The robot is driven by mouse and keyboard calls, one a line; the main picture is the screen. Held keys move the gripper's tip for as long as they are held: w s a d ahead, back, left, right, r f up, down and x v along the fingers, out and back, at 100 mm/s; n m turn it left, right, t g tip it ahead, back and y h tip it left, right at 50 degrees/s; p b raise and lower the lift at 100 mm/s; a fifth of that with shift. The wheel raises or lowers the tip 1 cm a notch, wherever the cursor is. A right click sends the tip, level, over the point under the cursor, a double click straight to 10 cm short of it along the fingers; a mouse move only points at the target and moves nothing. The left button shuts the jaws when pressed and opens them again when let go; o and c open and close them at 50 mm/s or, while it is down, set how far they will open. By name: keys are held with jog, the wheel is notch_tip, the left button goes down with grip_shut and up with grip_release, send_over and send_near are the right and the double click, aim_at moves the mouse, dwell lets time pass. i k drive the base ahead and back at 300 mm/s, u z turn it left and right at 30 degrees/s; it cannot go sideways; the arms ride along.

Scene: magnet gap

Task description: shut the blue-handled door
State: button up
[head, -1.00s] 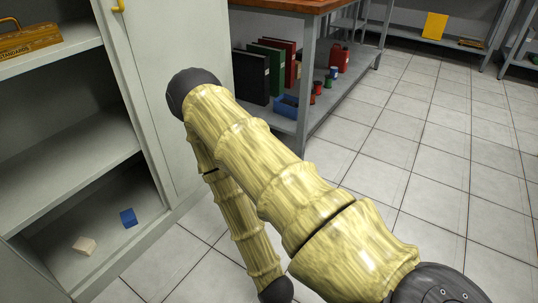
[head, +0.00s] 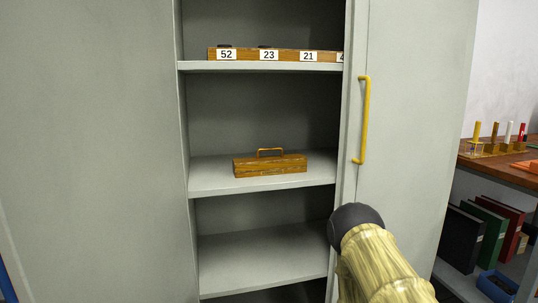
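A grey cabinet stands open in the middle of the head view, with its shelves (head: 262,174) showing. A plain grey panel (head: 90,140) fills the left side, and I cannot tell whether it is a door at an angle or a fixed side. A thin blue piece (head: 8,280) shows at the lower left picture edge; it may be part of the blue handle, but it is cut off. The right door (head: 415,110) has a yellow handle (head: 363,120). My gripper is out of view; only a link of my arm shows in front of the right door.
A wooden box with a handle (head: 270,166) sits on the middle shelf. A numbered wooden rack (head: 290,55) is on the upper shelf. At the right, a workbench (head: 505,168) holds upright coloured pieces, with binders (head: 490,235) and a blue bin (head: 497,286) below.

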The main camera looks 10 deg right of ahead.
aim_at(93, 205)
jog(key=u, duration=0.85)
jog(key=k, duration=0.75)
jog(key=z, duration=1.1)
